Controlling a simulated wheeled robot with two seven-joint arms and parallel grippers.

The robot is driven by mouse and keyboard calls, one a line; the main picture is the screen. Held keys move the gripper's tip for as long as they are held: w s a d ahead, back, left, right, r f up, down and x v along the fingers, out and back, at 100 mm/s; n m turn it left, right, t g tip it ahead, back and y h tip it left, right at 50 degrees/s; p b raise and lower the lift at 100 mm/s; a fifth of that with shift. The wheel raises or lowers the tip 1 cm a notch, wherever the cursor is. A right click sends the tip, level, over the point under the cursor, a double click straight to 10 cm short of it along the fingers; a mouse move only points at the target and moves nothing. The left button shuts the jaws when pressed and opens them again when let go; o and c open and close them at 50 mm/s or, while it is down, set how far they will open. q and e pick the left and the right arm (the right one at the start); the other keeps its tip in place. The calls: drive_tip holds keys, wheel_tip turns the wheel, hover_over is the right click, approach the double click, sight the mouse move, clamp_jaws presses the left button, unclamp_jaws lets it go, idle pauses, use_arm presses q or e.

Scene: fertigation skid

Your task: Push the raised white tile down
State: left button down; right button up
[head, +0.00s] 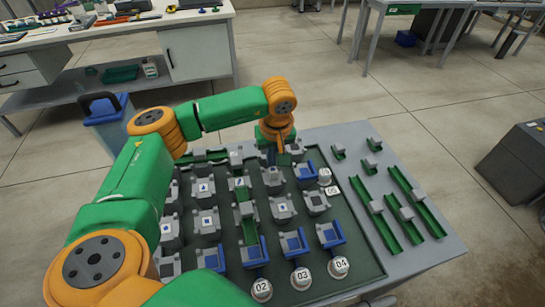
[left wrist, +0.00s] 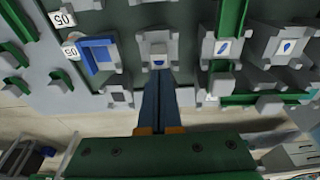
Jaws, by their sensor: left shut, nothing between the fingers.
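My left gripper (head: 272,160) is shut and empty, pointing down over the back part of the green board (head: 350,262). In the left wrist view its fingertips (left wrist: 159,74) are at the near edge of a grey holder (left wrist: 140,46) with a small white tile (left wrist: 159,62) bearing a blue mark. I cannot tell whether they touch the tile. The same holder shows in the head view (head: 273,180), just in front of the fingers. Other white tiles with blue marks sit in holders to the right in the wrist view (left wrist: 223,47). Which tile is raised is not clear. My right gripper is not in view.
Blue-framed holders (head: 331,235) and white numbered knobs (head: 339,267) line the board's front and right. Green rails (head: 384,222) with grey blocks lie on the table (head: 432,255) to the right. A blue bin (head: 108,122) stands on the floor behind my left arm.

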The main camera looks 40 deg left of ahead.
sight(273, 168)
use_arm(q)
drive_tip(key=shift+f, duration=0.15)
drive_tip(key=shift+f+b, duration=1.45)
drive_tip(key=shift+f, duration=0.2)
wheel_tip(273, 168, up, 8)
drive_tip(key=p, duration=0.6)
drive_tip(key=shift+r+p, duration=0.15)
drive_tip(key=shift+p, duration=0.25)
